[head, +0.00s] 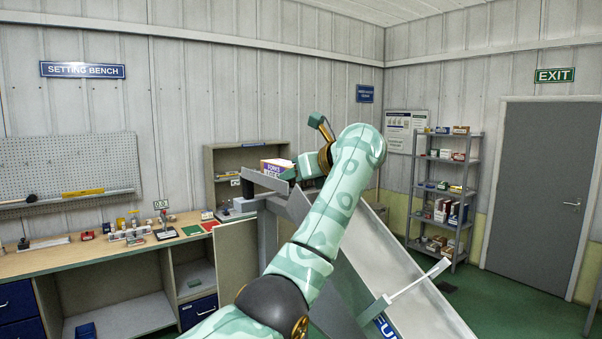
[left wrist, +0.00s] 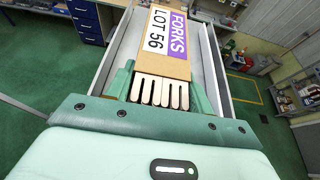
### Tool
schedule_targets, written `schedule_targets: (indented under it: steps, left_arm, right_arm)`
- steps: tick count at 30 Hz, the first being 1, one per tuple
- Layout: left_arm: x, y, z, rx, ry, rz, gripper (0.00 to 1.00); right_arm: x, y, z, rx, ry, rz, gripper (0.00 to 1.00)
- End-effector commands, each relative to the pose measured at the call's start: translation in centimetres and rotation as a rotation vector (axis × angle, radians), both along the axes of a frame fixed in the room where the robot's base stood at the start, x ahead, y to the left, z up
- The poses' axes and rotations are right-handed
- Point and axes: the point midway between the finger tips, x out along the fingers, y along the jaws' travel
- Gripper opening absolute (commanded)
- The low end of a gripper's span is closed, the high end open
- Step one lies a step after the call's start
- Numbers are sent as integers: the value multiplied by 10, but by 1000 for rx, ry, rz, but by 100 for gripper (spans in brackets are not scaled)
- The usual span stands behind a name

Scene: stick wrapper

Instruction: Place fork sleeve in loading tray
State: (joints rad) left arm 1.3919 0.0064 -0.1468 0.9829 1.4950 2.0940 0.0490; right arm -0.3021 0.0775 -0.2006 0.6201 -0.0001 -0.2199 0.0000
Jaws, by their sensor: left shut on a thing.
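The fork sleeve (head: 277,165) is a cardboard box with a purple and white FORKS LOT 56 label. In the left wrist view the sleeve (left wrist: 168,45) shows pale fork ends at its near, open end. My left gripper (left wrist: 161,92) has its green fingers shut on the sides of the sleeve. The grey loading tray (head: 263,181) is a sloped channel; in the left wrist view its side wall (left wrist: 215,72) rises along the sleeve. The sleeve lies between the tray's walls, lengthwise. I cannot tell whether it touches the floor. My right gripper is not in view.
A large metal chute (head: 410,290) slopes down below the tray. A wooden bench (head: 90,258) with small items stands at the left. A stocked shelf rack (head: 445,188) and a grey door (head: 540,185) are at the right. Green floor is clear before the door.

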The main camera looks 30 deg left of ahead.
Motion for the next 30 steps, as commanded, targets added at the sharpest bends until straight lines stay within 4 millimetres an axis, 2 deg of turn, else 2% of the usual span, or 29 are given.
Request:
schedule_targets:
  steps: [2,3,5,6,15,17,30]
  left_arm:
    - [0,0,-2,1,-1,-1,28]
    - [0,0,-3,0,0,0,55]
    - [0,0,-2,0,0,0,72]
    - [0,0,-2,0,0,0,74]
    - [0,0,2,1,0,0,74]
    - [-2,-6,2,1,-2,-1,74]
    - [-35,-86,37,-2,-3,-3,74]
  right_arm:
    - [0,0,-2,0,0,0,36]
    - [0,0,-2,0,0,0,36]
    - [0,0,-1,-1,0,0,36]
    - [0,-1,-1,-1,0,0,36]
    - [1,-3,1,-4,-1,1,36]
    - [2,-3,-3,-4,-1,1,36]
    - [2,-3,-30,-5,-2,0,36]
